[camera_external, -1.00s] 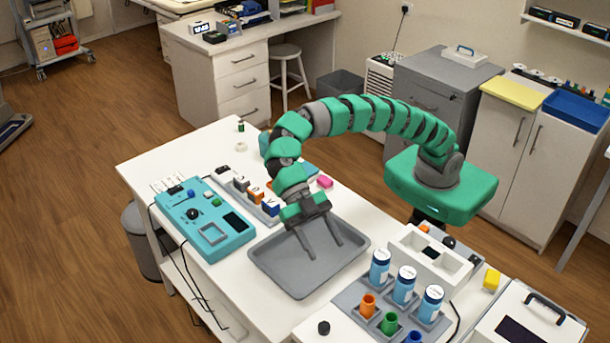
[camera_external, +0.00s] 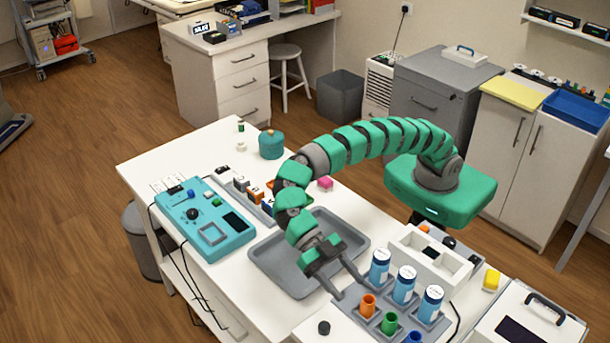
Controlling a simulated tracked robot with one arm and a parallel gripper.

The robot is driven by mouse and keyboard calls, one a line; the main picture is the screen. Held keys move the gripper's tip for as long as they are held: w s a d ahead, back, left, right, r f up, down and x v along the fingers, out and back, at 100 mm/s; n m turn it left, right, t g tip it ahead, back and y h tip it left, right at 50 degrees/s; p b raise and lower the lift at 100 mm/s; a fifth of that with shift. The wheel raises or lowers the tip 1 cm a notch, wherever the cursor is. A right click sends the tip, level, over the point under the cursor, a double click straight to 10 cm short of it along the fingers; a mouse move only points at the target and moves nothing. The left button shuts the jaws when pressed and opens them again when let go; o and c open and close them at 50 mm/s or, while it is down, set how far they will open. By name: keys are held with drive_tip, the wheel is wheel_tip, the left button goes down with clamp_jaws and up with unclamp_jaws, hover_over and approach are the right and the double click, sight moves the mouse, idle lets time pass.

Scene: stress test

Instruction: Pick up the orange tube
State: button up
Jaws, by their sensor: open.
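The orange tube (camera_external: 367,305) stands upright in a grey rack (camera_external: 347,300) at the front right of the white table. It is in the same row as a green tube (camera_external: 389,324) and a blue tube (camera_external: 412,337). My gripper (camera_external: 352,288) is open and empty, its fingers pointing down toward the rack. The fingertips are just behind and left of the orange tube, apart from it in the picture. One finger is near the rack's left edge, the other near the closest blue-and-white bottle (camera_external: 380,267). Their exact height above the rack cannot be told.
Several blue-and-white bottles stand in the rack behind the tubes. A white divided box (camera_external: 414,250) is behind them. A grey tray (camera_external: 275,262) lies empty to the left. A black knob (camera_external: 323,328) sits in front of the rack. A teal panel (camera_external: 205,222) is farther left.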

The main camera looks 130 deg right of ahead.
sight(363, 300)
drive_tip(key=shift+s+r+b+x, duration=0.1)
drive_tip(key=shift+b+x, duration=0.15)
drive_tip(key=shift+x, duration=1.25)
drive_tip(key=shift+s+r+b+x, duration=0.1)
drive_tip(key=shift+r+b+x, duration=0.1)
drive_tip(key=shift+x, duration=1.35)
drive_tip(key=c, duration=1)
